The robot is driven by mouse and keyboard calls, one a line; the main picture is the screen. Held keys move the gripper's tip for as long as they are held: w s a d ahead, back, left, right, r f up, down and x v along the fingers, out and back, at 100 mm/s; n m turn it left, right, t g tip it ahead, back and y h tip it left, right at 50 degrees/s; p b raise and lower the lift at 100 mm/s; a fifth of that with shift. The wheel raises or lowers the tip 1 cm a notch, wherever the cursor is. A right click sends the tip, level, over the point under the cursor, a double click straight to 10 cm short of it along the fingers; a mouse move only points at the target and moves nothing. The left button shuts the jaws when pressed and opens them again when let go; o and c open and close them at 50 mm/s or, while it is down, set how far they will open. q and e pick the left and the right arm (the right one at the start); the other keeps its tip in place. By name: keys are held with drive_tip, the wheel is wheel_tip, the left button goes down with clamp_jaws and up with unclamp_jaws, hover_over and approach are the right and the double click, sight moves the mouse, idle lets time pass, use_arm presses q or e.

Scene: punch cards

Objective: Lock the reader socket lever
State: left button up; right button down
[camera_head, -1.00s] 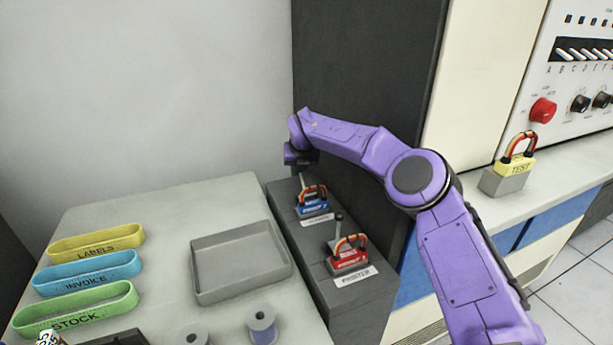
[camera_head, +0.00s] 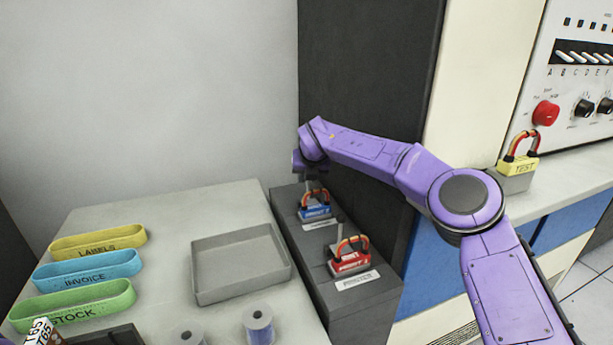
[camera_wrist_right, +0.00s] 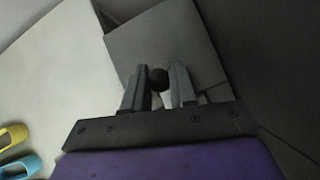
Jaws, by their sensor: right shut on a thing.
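The reader socket with its blue plug (camera_head: 315,211) and looped red and orange wires sits toward the far end of the dark grey box. Its lever (camera_head: 308,186) stands just behind the plug, with its top hidden by my right gripper (camera_head: 309,172). In the right wrist view, the black lever knob (camera_wrist_right: 158,78) is between the two fingers of my right gripper (camera_wrist_right: 159,88), which is shut on it. The lever's exact angle is hard to tell. My left gripper is not in view.
A red plug (camera_head: 350,263) and another lever (camera_head: 341,235) stand nearer on the same box (camera_head: 340,303). A grey tray (camera_head: 262,282), LABELS, INVOICE and STOCK bands (camera_head: 97,243), and spools (camera_head: 258,325) are on the table. A TEST plug (camera_head: 523,168) sits at right.

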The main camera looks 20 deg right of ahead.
drive_tip(key=shift+s+f, duration=0.1)
drive_tip(key=shift+s, duration=0.45)
drive_tip(key=c, duration=1)
unclamp_jaws()
drive_tip(key=shift+s+d, duration=0.1)
drive_tip(key=shift+d, duration=0.05)
drive_tip(key=shift+o, duration=0.2)
drive_tip(key=shift+a+r, duration=0.2)
drive_tip(key=b+v, duration=0.1)
drive_tip(key=v, duration=0.9)
drive_tip(key=shift+s+d+r, duration=0.1)
drive_tip(key=shift+r, duration=0.05)
